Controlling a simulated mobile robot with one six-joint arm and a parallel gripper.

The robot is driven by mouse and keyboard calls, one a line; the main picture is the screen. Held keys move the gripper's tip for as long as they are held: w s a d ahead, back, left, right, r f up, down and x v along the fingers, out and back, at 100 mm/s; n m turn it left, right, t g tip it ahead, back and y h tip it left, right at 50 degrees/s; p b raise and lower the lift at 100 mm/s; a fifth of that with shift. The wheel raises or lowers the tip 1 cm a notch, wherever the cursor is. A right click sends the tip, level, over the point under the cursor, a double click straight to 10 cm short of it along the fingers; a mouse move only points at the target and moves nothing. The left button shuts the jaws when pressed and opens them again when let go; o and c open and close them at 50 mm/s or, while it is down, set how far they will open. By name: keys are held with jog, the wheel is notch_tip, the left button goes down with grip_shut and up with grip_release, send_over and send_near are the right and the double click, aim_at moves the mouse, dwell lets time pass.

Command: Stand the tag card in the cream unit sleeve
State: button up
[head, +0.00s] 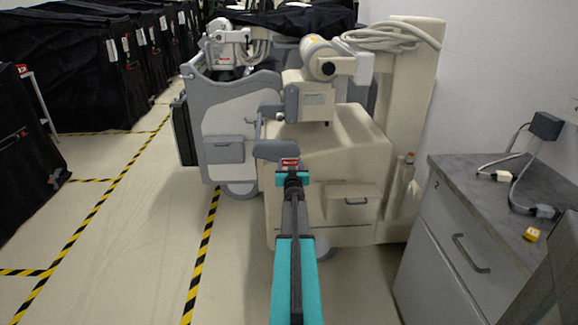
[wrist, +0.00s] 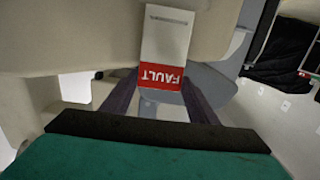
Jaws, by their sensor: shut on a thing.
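The tag card (wrist: 165,45) is white with a red band reading FAULT, upside down in the wrist view. In the head view only its small red part (head: 290,162) shows clearly. My gripper (head: 291,176) is shut on the card, with a dark finger on each side of it in the wrist view (wrist: 160,92). The cream unit (head: 330,150) stands beyond the gripper. A cream pocket-like panel (head: 350,203) with a dark handle or slot is on its front, right of my gripper; I cannot tell whether this is the sleeve. Contact between card and unit cannot be told.
A grey and white unit (head: 230,115) with a grey pocket (head: 223,150) stands left of the cream unit. A grey cabinet (head: 450,240) with cables and a small yellow item (head: 531,234) on top is at right. Black-covered carts (head: 80,60) line the left. Striped floor between is clear.

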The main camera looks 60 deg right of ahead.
jog(key=shift+f+b, duration=0.55)
jog(key=shift+f, duration=0.35)
jog(key=o, duration=1.1)
jog(key=shift+s+a, duration=0.1)
jog(key=shift+a, duration=0.05)
jog(key=shift+v, duration=6.75)
jog(key=shift+f, duration=0.1)
